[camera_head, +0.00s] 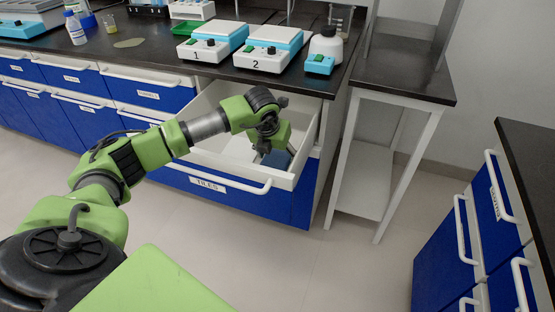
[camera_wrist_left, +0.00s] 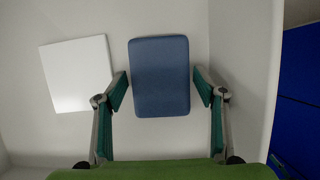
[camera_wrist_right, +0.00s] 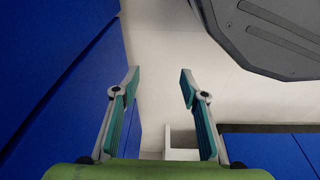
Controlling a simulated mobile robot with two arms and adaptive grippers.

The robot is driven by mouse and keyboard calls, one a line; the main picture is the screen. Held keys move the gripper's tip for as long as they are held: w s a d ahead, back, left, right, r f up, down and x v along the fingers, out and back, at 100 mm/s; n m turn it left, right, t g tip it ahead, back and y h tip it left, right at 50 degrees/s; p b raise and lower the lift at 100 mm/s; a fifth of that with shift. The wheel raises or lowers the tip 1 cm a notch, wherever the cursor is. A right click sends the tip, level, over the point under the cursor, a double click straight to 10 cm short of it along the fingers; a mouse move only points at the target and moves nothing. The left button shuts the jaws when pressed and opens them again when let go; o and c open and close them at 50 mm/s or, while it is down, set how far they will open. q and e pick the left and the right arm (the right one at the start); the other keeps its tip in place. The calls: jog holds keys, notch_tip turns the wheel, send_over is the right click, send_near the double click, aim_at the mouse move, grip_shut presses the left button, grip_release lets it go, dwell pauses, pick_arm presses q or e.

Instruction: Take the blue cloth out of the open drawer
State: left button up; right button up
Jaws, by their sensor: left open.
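The blue cloth (camera_wrist_left: 160,70) is a folded, rounded rectangle lying flat on the drawer floor in the left wrist view. In the head view only part of the cloth (camera_head: 279,159) shows below my gripper. The open drawer (camera_head: 230,195) has white walls and a blue front with a white handle. My left gripper (camera_wrist_left: 162,88) is open, with one finger on each side of the cloth and gaps to both edges. It reaches down into the drawer in the head view (camera_head: 275,148). My right gripper (camera_wrist_right: 160,87) is open and empty, away from the drawer.
A white square tile (camera_wrist_left: 78,73) lies left of the cloth. The black counter (camera_head: 150,57) above the drawer carries two numbered devices (camera_head: 262,50) and a white bottle (camera_head: 324,46). A white-legged side table (camera_head: 405,80) stands right of the drawer. Blue cabinets (camera_head: 465,240) stand at far right.

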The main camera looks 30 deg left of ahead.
pick_arm(q)
jog(key=c, duration=0.8)
jog(key=shift+r, duration=0.1)
